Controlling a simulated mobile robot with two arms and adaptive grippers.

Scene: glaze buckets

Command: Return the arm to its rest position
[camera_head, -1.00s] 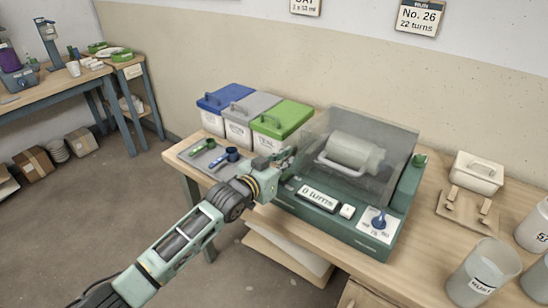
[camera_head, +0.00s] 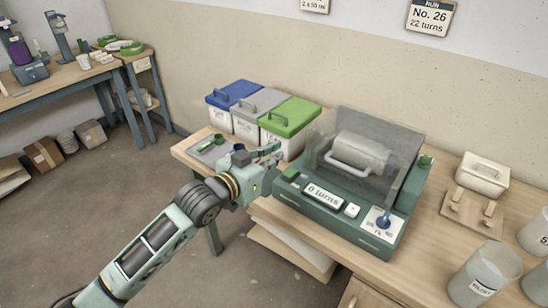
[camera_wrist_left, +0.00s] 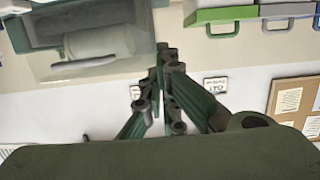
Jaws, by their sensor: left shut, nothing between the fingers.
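My left arm comes in from the lower left in the head view. Its gripper (camera_head: 272,152) is over the left part of the table, in front of the green-lidded bin and left of the green machine. The fingers are shut with nothing between them, and they also show shut in the left wrist view (camera_wrist_left: 163,55). The gripper looks clear of the machine, though its exact height is hard to tell. My right gripper is not in view.
The green machine (camera_head: 352,227) with a clear cover and "0 turns" display stands close by. Bins with blue (camera_head: 232,93), grey (camera_head: 259,103) and green (camera_head: 291,115) lids stand behind. A grey tray (camera_head: 203,153) is partly hidden by my arm. Open floor lies left.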

